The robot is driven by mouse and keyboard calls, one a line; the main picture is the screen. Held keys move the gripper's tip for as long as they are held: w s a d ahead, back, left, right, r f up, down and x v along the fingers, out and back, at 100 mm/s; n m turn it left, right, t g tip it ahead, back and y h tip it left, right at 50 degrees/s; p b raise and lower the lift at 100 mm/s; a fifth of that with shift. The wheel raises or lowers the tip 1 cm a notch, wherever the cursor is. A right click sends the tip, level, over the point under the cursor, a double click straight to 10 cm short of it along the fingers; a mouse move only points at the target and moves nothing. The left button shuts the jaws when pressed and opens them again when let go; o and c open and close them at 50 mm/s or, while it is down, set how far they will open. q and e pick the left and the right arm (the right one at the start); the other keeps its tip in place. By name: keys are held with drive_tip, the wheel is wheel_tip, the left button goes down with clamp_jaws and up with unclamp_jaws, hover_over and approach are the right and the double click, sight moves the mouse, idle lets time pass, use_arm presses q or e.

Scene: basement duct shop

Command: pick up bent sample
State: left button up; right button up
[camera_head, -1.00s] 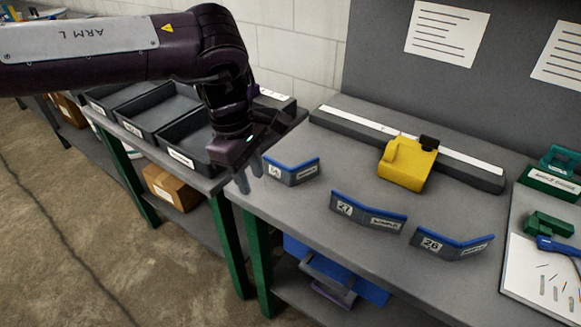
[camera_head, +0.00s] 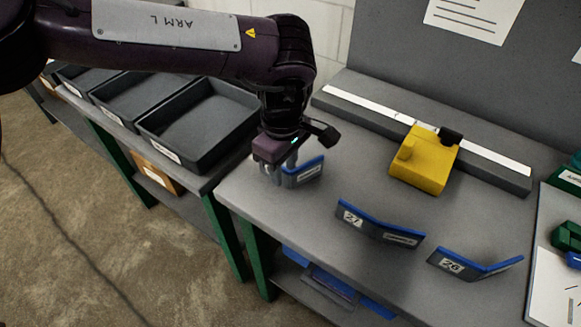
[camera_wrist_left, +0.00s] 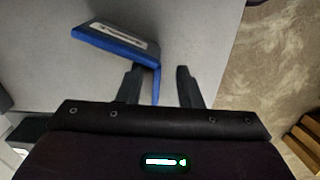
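Three bent samples, grey plates with blue top edges and white labels, stand on the grey bench. The leftmost bent sample (camera_head: 308,174) is partly hidden behind my left gripper (camera_head: 278,176), and its number label is covered. In the left wrist view, one wing of that sample (camera_wrist_left: 112,45) lies outside the fingers. Its other wing reaches between the two fingers of my left gripper (camera_wrist_left: 158,88), nearer the left finger, with a gap to the right finger. The gripper is open. Sample 27 (camera_head: 378,224) and sample 26 (camera_head: 472,266) stand farther right. My right gripper is not in view.
A yellow block (camera_head: 424,165) sits against a long grey rail with a white strip (camera_head: 485,159) at the back. Black open trays (camera_head: 205,128) stand on the left bench. A white sheet with green items (camera_head: 550,275) lies at right. Bare bench lies in front of the rail.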

use_arm(q)
wheel_tip(320, 180, down, 3)
drive_tip(key=shift+w+d+r, duration=0.1)
drive_tip(key=shift+r, duration=0.05)
drive_tip(key=shift+f, duration=0.3)
clamp_jaws()
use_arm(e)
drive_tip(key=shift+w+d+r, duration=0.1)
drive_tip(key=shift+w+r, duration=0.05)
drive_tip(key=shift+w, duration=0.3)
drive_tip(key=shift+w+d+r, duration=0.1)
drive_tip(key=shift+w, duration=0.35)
use_arm(q)
drive_tip(key=shift+r, duration=0.15)
